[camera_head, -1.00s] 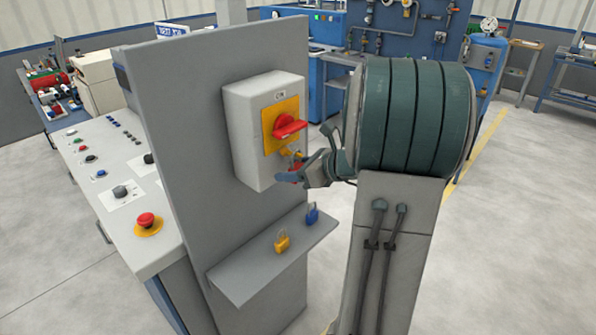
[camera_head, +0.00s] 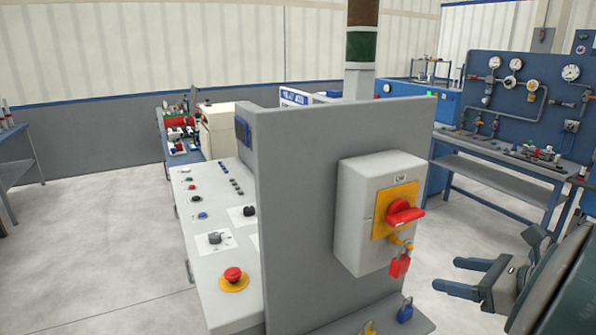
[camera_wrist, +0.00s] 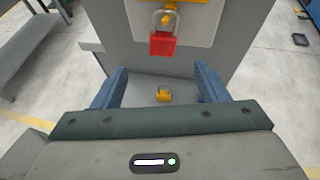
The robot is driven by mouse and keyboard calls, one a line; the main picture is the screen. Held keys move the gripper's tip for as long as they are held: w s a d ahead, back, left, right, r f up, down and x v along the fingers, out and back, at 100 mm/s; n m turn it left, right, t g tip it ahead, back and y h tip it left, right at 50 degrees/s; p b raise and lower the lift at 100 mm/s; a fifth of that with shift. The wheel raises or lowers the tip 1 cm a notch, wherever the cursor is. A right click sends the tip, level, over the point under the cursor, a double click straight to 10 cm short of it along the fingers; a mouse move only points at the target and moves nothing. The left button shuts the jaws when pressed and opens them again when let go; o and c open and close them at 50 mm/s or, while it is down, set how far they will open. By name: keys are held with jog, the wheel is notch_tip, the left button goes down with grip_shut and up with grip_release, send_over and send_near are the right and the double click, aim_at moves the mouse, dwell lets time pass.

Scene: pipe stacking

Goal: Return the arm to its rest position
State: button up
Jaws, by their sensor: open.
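My gripper (camera_head: 462,277) is open and empty at the lower right of the head view, its blue fingers pointing left toward the panel but apart from it. In the wrist view its two fingers (camera_wrist: 160,88) stand wide apart with nothing between them in contact. A red padlock (camera_head: 400,264) hangs below the red rotary switch handle (camera_head: 404,212) on the grey switch box (camera_head: 362,235). The red padlock also shows at the top of the wrist view (camera_wrist: 162,44), beyond the fingers.
A blue padlock (camera_head: 405,311) and a yellow padlock (camera_head: 369,328) are on the shelf below the box. The upright grey panel (camera_head: 300,200) stands left of my gripper. A control desk (camera_head: 215,255) is behind it. Floor is open at far left.

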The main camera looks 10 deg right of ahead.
jog(key=s+a+f+n+g+h, duration=0.2)
jog(key=a+n, duration=0.4)
jog(key=n, duration=0.3)
jog(key=s+a+f+n+g+h, duration=0.2)
jog(key=s+a+f+n+g, duration=0.1)
jog(key=a+n, duration=0.4)
jog(key=s+a+f+n+g+h, duration=0.2)
jog(key=a+n, duration=0.4)
jog(key=n, duration=0.7)
jog(key=shift+s+a+f+g+h, duration=0.25)
jog(key=shift+f+g+h, duration=0.35)
jog(key=shift+f, duration=0.2)
